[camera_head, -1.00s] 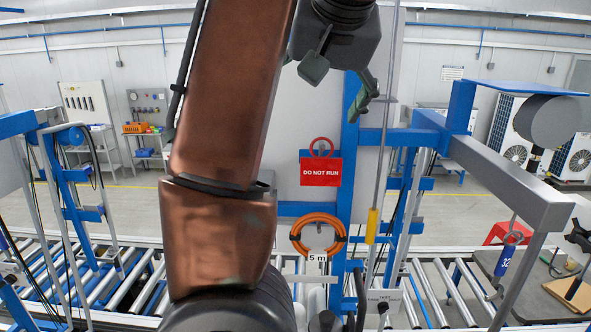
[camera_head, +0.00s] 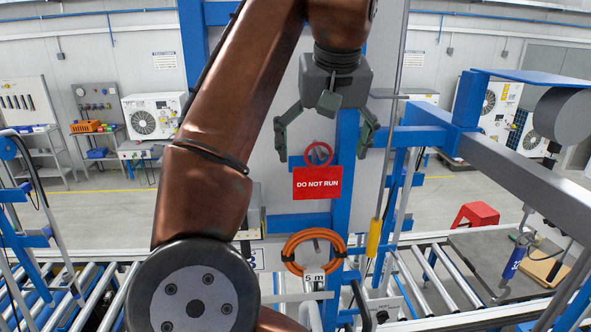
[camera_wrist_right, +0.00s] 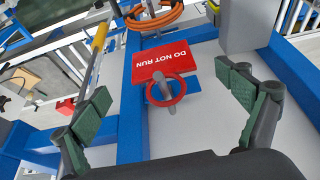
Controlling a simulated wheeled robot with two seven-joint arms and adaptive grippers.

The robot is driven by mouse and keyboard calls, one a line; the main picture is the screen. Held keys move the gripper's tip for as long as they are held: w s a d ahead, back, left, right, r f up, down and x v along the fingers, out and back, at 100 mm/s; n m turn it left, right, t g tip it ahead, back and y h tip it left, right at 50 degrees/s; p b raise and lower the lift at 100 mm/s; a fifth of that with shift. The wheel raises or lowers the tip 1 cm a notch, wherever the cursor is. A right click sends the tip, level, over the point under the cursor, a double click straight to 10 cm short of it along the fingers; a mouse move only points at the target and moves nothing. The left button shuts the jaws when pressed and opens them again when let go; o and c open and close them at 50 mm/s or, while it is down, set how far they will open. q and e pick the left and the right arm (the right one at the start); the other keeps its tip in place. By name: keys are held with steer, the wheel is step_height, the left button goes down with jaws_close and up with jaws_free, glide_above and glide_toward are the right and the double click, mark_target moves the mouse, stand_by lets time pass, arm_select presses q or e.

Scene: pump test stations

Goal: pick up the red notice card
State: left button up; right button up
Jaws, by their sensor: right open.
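The red notice card (camera_head: 317,182) reads "DO NOT RUN" and hangs upright on the blue frame, with a red ring (camera_head: 318,154) at its top. In the right wrist view the card (camera_wrist_right: 160,62) and its ring (camera_wrist_right: 166,91) appear upside down, the ring around a grey peg. My right gripper (camera_head: 325,140) is open and empty, its two fingers spread to either side just above the ring in the head view. In the right wrist view the fingertips (camera_wrist_right: 168,105) stand apart on both sides of the ring, touching neither card nor ring. My left gripper is not in view.
An orange coiled hose (camera_head: 314,251) with a "5 m" tag hangs below the card. A yellow-handled rod (camera_head: 374,238) stands to its right. Blue and grey beams (camera_head: 500,165) lie to the right, and roller conveyors (camera_head: 70,300) run below.

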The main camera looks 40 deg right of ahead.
mark_target(318, 175)
steer(key=shift+w+d+f, duration=0.2)
steer(key=shift+w+f, duration=0.3)
steer(key=shift+w, duration=0.15)
steer(key=x, duration=0.4)
steer(key=shift+f, duration=0.25)
steer(key=shift+x, duration=0.95)
steer(key=shift+s, duration=0.15)
steer(key=c, duration=1.1)
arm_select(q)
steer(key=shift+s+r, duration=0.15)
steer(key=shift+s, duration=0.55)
arm_select(e)
steer(key=shift+c, duration=0.8)
